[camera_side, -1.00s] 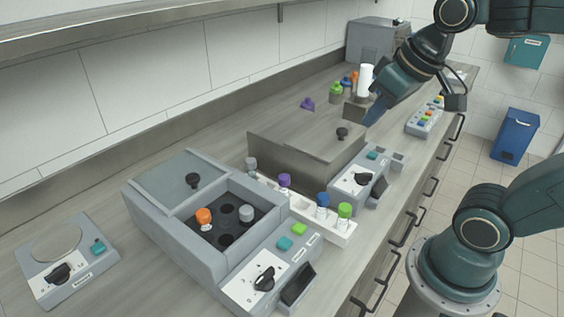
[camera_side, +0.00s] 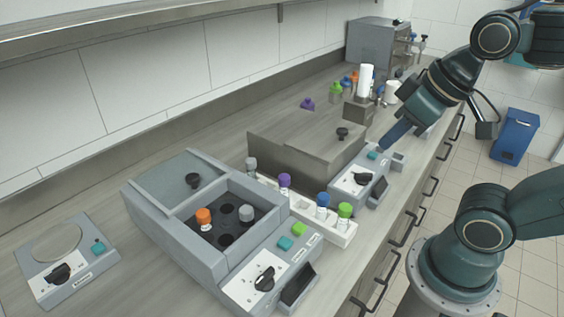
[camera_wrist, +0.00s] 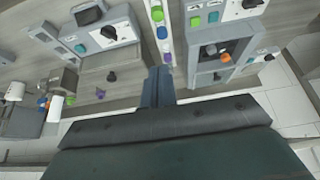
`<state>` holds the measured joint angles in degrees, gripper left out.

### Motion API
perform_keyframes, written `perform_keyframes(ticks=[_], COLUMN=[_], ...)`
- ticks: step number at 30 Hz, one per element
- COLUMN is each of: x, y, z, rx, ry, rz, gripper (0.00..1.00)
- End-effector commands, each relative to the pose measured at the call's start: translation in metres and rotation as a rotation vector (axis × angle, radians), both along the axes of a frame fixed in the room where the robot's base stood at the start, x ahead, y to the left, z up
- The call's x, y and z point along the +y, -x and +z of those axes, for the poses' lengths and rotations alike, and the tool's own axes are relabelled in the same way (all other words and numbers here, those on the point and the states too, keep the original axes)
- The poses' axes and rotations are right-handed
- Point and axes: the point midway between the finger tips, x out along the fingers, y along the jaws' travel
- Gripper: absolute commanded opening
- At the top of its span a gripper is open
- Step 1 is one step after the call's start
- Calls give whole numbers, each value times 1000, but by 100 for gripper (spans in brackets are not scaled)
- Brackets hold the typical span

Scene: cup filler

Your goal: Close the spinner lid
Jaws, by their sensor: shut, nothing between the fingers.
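The spinner (camera_side: 172,238) is a grey box in the side view's lower middle. Its lid (camera_side: 165,170) is slid back to the upper left and has a black knob (camera_side: 192,181). The uncovered dark well (camera_side: 226,208) shows several holes, an orange-capped vial (camera_side: 204,218) and a grey-capped vial (camera_side: 246,213). The spinner also shows at the right of the wrist view (camera_wrist: 238,48). My gripper (camera_side: 384,147) is shut and empty, well to the right of the spinner, near the steel-covered box. In the wrist view its fingers (camera_wrist: 158,72) are together.
A steel-covered box (camera_side: 300,143) with a knob stands between my gripper and the spinner. A white rack (camera_side: 334,231) of capped vials runs along the spinner's right side. A flat panel (camera_side: 82,278) with a dial lies at the far left. Bottles stand behind.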

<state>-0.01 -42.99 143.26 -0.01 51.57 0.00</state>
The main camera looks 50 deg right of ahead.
Motion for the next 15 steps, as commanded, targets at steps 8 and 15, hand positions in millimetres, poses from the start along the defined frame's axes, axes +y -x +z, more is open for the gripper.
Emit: perform_keyframes(ticks=[8,15], x=[1,8], y=[-9,-44], z=[6,26], rx=[4,20], ry=[-1,-2], rz=[5,22], gripper=[0,0])
